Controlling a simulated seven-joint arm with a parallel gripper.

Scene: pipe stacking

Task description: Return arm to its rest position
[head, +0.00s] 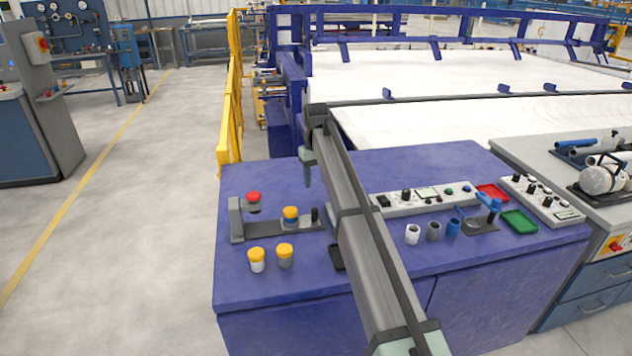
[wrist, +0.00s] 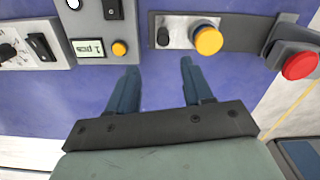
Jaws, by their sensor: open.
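My arm reaches from the bottom right of the head view over the blue bench (head: 370,164). My gripper (head: 307,182) hangs from its end, pointing down above the bench's left part. In the wrist view my gripper (wrist: 158,68) has two blue fingers spread apart with only bare blue surface between them. A yellow-capped piece (head: 290,214) stands on a grey fixture (head: 275,230); its yellow top (wrist: 208,40) shows beyond the right finger in the wrist view. The gripper is apart from it and holds nothing.
Two yellow-capped cylinders (head: 257,259) stand in front of the fixture. A red knob (head: 253,197) tops its left post. White, grey and blue cups (head: 412,234), a control panel (head: 428,198), red and green trays (head: 519,222) lie right of my arm. A yellow rail (head: 232,100) stands behind left.

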